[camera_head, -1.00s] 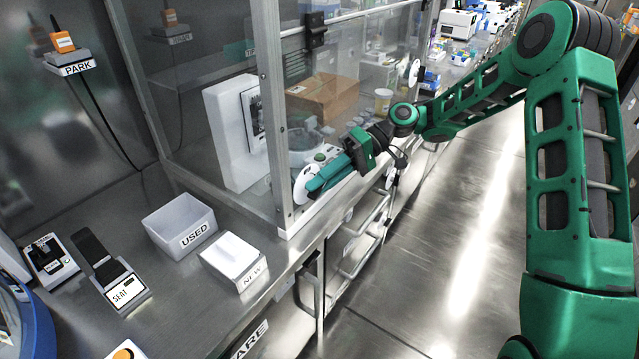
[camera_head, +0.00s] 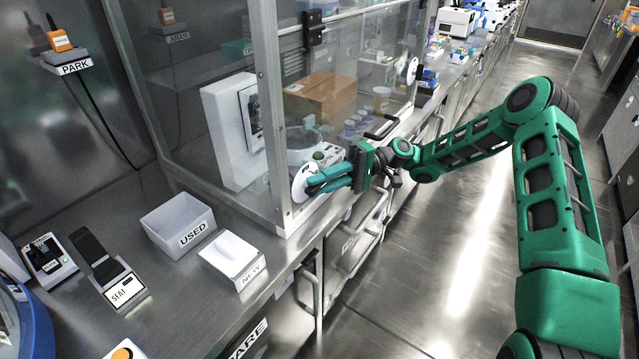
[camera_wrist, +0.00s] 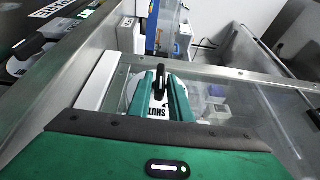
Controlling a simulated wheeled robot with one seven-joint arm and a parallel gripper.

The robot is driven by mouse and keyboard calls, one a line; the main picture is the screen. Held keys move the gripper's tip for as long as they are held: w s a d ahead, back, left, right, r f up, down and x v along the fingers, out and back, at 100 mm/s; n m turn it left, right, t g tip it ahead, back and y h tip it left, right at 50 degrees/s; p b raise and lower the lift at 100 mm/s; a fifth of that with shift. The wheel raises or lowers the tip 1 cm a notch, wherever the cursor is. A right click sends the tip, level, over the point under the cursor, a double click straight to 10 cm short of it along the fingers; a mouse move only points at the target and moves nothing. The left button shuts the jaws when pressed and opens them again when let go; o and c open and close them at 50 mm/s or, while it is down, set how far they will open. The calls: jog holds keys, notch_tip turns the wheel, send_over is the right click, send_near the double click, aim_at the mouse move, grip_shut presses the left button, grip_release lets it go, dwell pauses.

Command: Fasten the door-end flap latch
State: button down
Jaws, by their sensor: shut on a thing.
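The door-end flap latch is a white round disc (camera_head: 300,180) on the near corner of the clear-walled enclosure. In the wrist view the disc (camera_wrist: 157,110) carries a black lever (camera_wrist: 160,80) and the upside-down word SHUT. My gripper (camera_head: 314,183) reaches the disc from the right, with its green fingers pointing at it. In the wrist view my gripper (camera_wrist: 161,76) has one finger on each side of the lever and is shut on it. The fingers hide part of the disc, including any marking on its other side.
A second white disc (camera_head: 412,70) is at the enclosure's far end. The USED bin (camera_head: 180,226) and the NEW box (camera_head: 232,258) stand on the bench left of the latch. Bench-front handles (camera_head: 365,225) stick out below my gripper.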

jog(key=shift+f, duration=0.15)
jog(key=c, duration=1.8)
grip_release()
jog(key=shift+w+d, duration=0.1)
jog(key=v, duration=1.1)
jog(key=shift+w, duration=0.1)
